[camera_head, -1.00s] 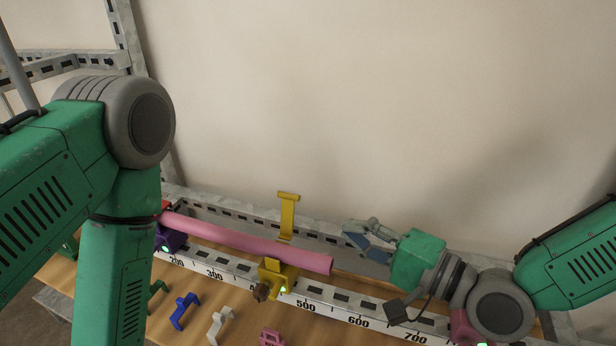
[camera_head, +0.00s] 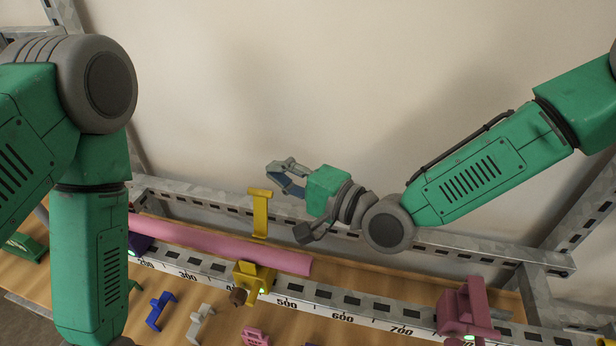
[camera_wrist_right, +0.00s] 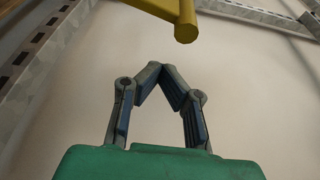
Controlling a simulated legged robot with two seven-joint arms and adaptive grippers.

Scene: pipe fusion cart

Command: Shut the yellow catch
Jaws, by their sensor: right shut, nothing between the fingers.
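The yellow catch (camera_head: 260,213) stands upright, swung open, above its yellow clamp base (camera_head: 254,279) on the rail. In the right wrist view, the catch's yellow end (camera_wrist_right: 186,32) shows beyond the closed fingertips (camera_wrist_right: 163,68). My left arm comes in at the left; its gripper is out of view.
A metal rail with a printed scale (camera_head: 340,318) runs across the bench. A pink clamp (camera_head: 465,308) sits at the right, a purple one (camera_head: 140,243) at the left. Loose blue (camera_head: 160,310) and white (camera_head: 200,322) brackets lie in front. The wall behind is bare.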

